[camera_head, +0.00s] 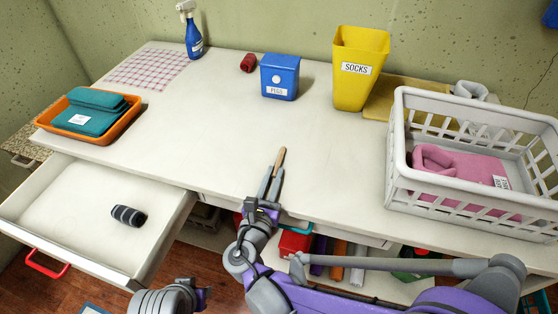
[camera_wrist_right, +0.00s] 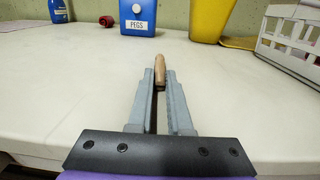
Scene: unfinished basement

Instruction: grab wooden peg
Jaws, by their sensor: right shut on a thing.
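A light brown wooden peg (camera_head: 281,157) is held at the tips of my right gripper (camera_head: 271,182), over the front middle of the white table. In the right wrist view the peg (camera_wrist_right: 160,70) sticks out forward from between the two grey fingers (camera_wrist_right: 160,95), which are shut on it. I cannot tell whether the peg touches the table. Part of my left arm (camera_head: 170,300) shows at the bottom left of the head view; its gripper fingers cannot be made out. A blue bin (camera_head: 279,91) labelled PEGS stands behind the peg; it also shows in the right wrist view (camera_wrist_right: 138,8).
A yellow SOCKS bin (camera_head: 352,88) and a white basket (camera_head: 400,190) with pink cloth stand right. An orange tray (camera_head: 128,116) with teal cloths, a blue spray bottle (camera_head: 193,36) and a red roll (camera_head: 248,62) are left and back. An open drawer (camera_head: 75,210) holds a dark rolled sock.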

